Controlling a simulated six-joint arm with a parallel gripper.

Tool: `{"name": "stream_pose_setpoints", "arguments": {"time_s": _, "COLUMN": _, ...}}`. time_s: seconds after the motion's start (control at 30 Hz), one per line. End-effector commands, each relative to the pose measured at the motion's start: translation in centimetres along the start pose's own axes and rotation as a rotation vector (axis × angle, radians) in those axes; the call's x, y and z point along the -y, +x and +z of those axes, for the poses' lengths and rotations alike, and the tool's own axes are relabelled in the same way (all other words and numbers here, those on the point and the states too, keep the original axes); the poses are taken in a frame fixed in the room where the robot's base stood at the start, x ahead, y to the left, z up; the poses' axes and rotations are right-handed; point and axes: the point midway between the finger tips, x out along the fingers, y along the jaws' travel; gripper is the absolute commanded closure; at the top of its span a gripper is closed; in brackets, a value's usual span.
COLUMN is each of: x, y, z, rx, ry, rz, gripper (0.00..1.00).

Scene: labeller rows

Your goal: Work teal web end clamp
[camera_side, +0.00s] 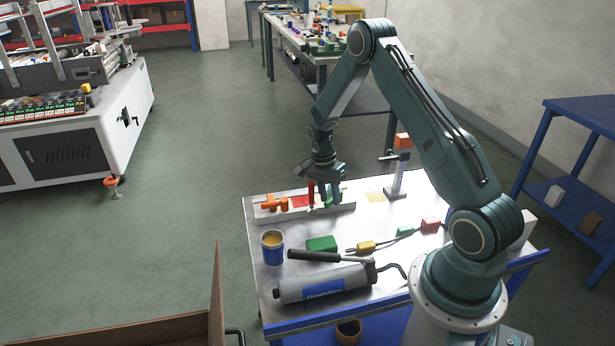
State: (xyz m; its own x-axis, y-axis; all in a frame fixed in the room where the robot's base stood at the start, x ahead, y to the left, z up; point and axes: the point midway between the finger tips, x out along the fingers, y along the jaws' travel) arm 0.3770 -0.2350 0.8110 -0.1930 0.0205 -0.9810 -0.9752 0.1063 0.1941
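A grey metal rail (268,215) lies along the far left part of the metal work table (390,215). On it sit an orange clamp-like piece (273,203) at the left, a flat red patch (299,201), an upright red piece (311,191) and a green-teal piece (335,198) toward the right end; the last may be the teal clamp. My gripper (324,193) points down at the rail, close to the upright red piece and the green-teal piece. Its fingers partly hide the green-teal piece. I cannot tell whether they touch or grip it.
A blue can (273,248), a green block (321,244), a grey cylindrical tool (322,283) with a black handle, and yellow, green and red small parts lie nearer. A grey post (396,178) stands right of the rail. An open brown box (160,332) stands at front left.

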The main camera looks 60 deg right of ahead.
Motion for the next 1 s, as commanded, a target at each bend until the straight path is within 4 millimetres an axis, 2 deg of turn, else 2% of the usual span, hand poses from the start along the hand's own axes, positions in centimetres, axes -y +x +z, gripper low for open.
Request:
{"name": "stream_pose_setpoints", "arguments": {"time_s": 0.37, "x": 0.0, "y": 0.0, "z": 0.0, "rx": 0.0, "ry": 0.001, "rz": 0.0, "gripper": 0.61}}
{"name": "stream_pose_setpoints", "arguments": {"time_s": 0.57, "x": 0.0, "y": -0.9, "z": 0.0, "rx": 0.0, "ry": 0.001, "rz": 0.0, "gripper": 0.61}}
{"name": "stream_pose_setpoints", "arguments": {"time_s": 0.77, "x": 0.1, "y": -3.2, "z": 0.0, "rx": -0.001, "ry": 0.001, "rz": -0.003, "gripper": 0.61}}
{"name": "stream_pose_setpoints", "arguments": {"time_s": 1.0, "x": 0.1, "y": -7.3, "z": 0.0, "rx": -0.002, "ry": 0.001, "rz": -0.004, "gripper": 0.61}}
